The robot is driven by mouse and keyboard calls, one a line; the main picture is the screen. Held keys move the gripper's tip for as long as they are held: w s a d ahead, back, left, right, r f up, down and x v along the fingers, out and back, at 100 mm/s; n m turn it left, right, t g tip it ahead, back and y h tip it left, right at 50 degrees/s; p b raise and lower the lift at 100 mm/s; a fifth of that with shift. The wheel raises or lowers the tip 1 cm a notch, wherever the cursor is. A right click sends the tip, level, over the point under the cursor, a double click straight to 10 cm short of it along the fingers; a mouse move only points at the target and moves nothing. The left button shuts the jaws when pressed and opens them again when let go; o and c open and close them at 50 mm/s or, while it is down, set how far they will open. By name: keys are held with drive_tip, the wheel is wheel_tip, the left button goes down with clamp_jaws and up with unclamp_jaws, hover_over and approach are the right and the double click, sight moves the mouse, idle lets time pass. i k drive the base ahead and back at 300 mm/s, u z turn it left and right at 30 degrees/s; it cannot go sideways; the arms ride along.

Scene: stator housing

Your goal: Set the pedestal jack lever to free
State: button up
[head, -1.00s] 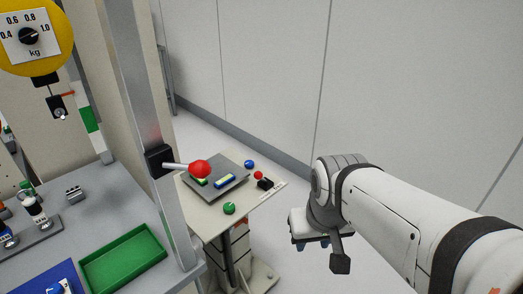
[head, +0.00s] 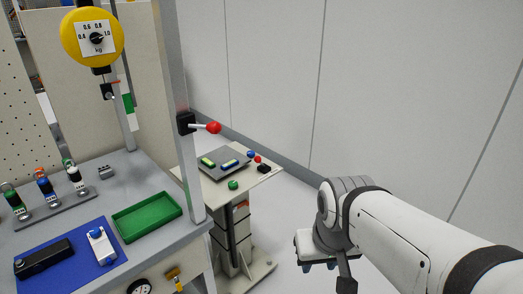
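The pedestal (head: 232,235) stands right of the workbench, with a pale top plate (head: 262,181). On the plate's right side is a small lever with a red ball (head: 257,159) and a black base (head: 264,168). A green ball (head: 233,185) and a blue ball (head: 251,154) are at the plate's edges. I cannot tell which is the jack lever, or its setting. My gripper (head: 319,265) hangs in free space to the right of the pedestal and is apart from it. Its fingers are small and partly hidden, so its opening is unclear.
A red-ball lever (head: 213,128) sticks out from the metal post (head: 176,100) toward the pedestal. A grey fixture (head: 224,163) lies on the plate. The workbench (head: 140,178) holds a green tray (head: 147,216) and blue mat (head: 72,258). Floor between pedestal and wall is clear.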

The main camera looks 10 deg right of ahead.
sight(257, 159)
drive_tip(key=u, duration=0.15)
drive_tip(key=i, duration=0.9)
drive_tip(key=z, duration=0.05)
